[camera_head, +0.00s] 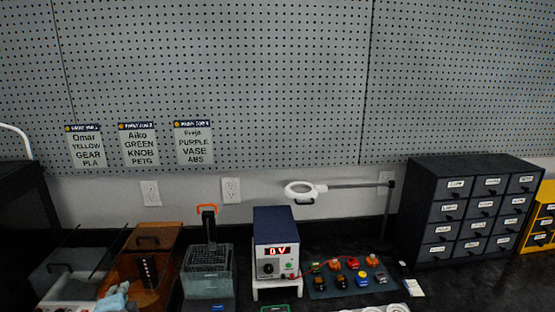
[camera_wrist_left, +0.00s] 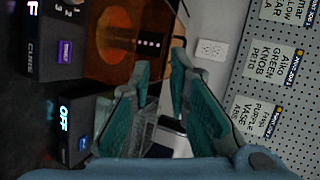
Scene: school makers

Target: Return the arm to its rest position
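My left gripper (camera_head: 115,297) shows as a light blue shape at the bottom left of the head view, in front of the orange box. In the left wrist view its two teal fingers (camera_wrist_left: 160,72) stand apart, with nothing held between them. A clear container and a dark thing show behind the gap, beyond the fingers. The rest of the left arm is not visible in the head view. My right gripper and right arm do not show in either view.
An orange curing box (camera_head: 154,238) stands near the left gripper; a wash container (camera_head: 208,262) is to its right. Further right are a power supply (camera_head: 274,243), a magnifier lamp (camera_head: 301,192), a dark mat (camera_head: 318,291) with small parts, and black drawers (camera_head: 470,212). Pegboard backs the bench.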

